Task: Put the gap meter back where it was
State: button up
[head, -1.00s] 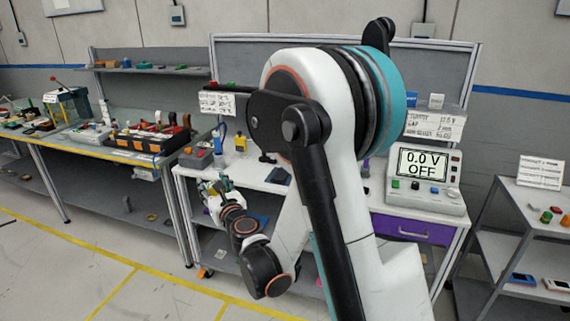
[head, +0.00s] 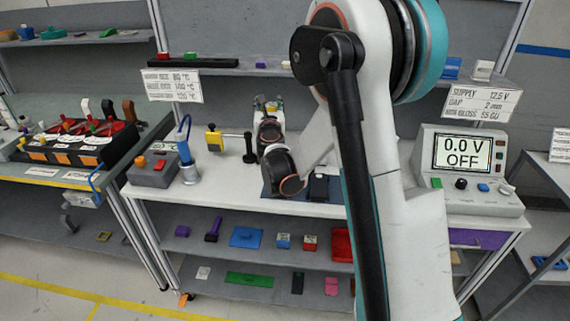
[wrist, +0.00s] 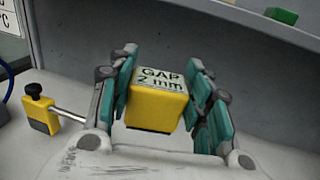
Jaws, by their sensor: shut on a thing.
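The gap meter (wrist: 157,98) is a yellow block with a pale top face reading "GAP 2 mm" in the wrist view. My gripper (wrist: 165,92) is shut on it, with teal finger pads on its left and right sides. In the head view my gripper (head: 268,104) is over the back part of the white workbench (head: 230,180), pointing away from the camera. My own wrist mostly hides the meter there.
A yellow clamp with a rod (wrist: 40,110) is left of my gripper; it also shows in the head view (head: 214,138). A grey box with a blue-cabled tool (head: 187,160) stands further left. A display unit (head: 463,165) reads "0.0 V OFF" at right. A shelf with labels runs behind.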

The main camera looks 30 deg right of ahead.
jog(key=w+d+m+g+h+b, duration=0.1)
jog(key=d+m+g+h, duration=0.15)
jog(key=d, duration=0.55)
jog(key=shift+t+h, duration=0.25)
jog(key=shift+t, duration=0.2)
jog(key=f+b, duration=0.2)
jog(key=f, duration=0.4)
jog(key=f+b, duration=0.3)
jog(key=f, duration=0.3)
jog(key=f+b, duration=0.2)
jog(key=f, duration=0.4)
jog(key=shift+w+a+f, duration=0.2)
jog(key=shift+w+f, duration=0.05)
jog(key=shift+f, duration=0.1)
jog(key=shift+f, duration=0.15)
jog(key=shift+s+f, duration=0.1)
jog(key=shift+f, duration=0.15)
jog(key=shift+f, duration=0.1)
jog(key=o, duration=1.2)
jog(key=shift+s, duration=0.15)
jog(key=shift+o, duration=0.2)
jog(key=shift+f, duration=0.1)
